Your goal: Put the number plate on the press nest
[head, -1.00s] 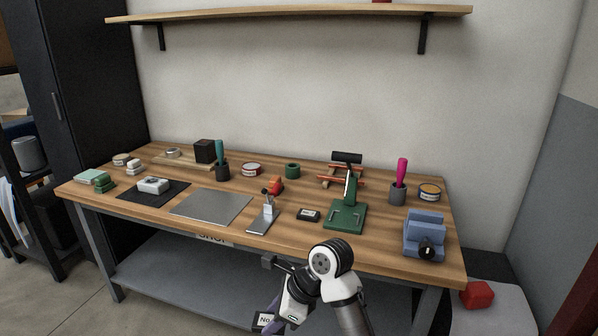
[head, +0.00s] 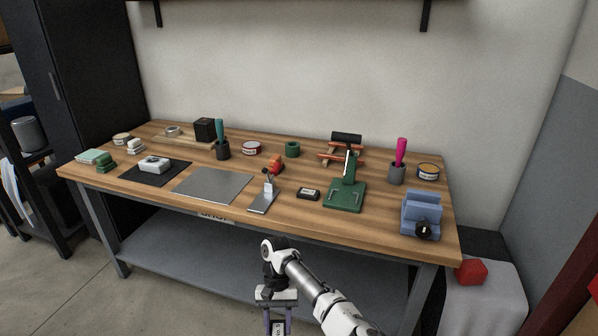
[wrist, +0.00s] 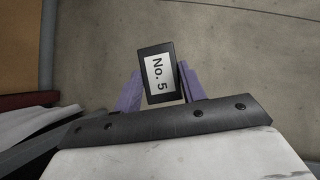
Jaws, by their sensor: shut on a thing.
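My gripper (head: 278,323) hangs low in front of the bench, with its purple fingers pointing down. It is shut on the number plate (wrist: 159,77), a dark block with a white label reading "No. 5". In the wrist view the plate sits between the two fingers, slightly tilted, with bare floor behind it. In the head view it is partly cut off at the bottom edge. The green press (head: 345,190) stands on the right half of the bench, well apart from my gripper. Its nest, at the base, is too small to make out clearly.
The wooden bench (head: 290,215) has a grey shelf below. A small dark labelled block (head: 308,194) and a metal tamper-like tool (head: 264,196) stand left of the press. A blue device (head: 421,215) stands to its right. A metal sheet (head: 213,185) lies at left.

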